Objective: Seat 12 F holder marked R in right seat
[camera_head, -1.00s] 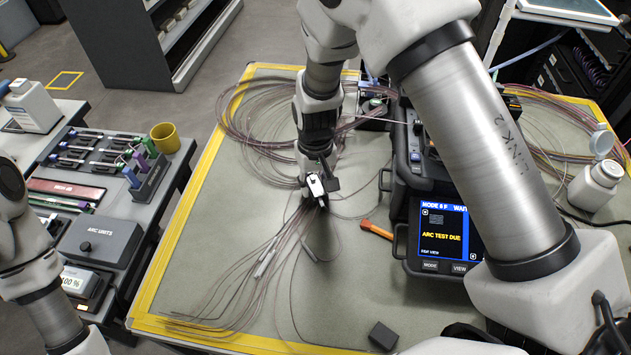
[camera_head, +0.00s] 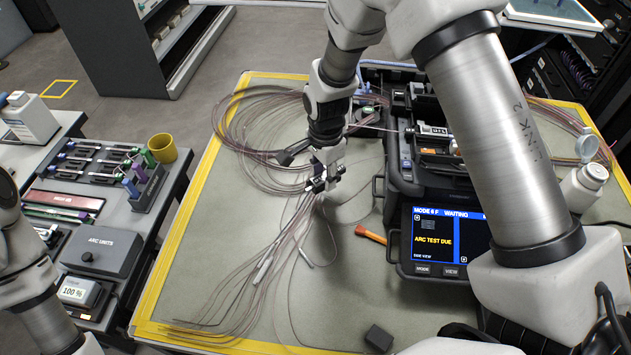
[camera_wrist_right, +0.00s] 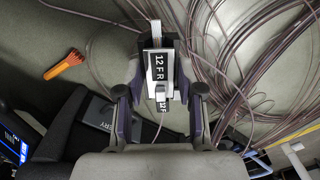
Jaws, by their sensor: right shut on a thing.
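The splicer's screen (camera_head: 436,240) reads ARC TEST DUE. I cannot make out the right seat. My left arm shows at the left edge, but its gripper does not.
Loose fibre bundles (camera_head: 240,125) lie on the mat (camera_head: 215,215) around my right gripper. An orange-handled tool (camera_head: 371,235) and a dark block (camera_head: 379,338) lie nearby. A white bottle (camera_head: 585,185) stands right of the splicer.

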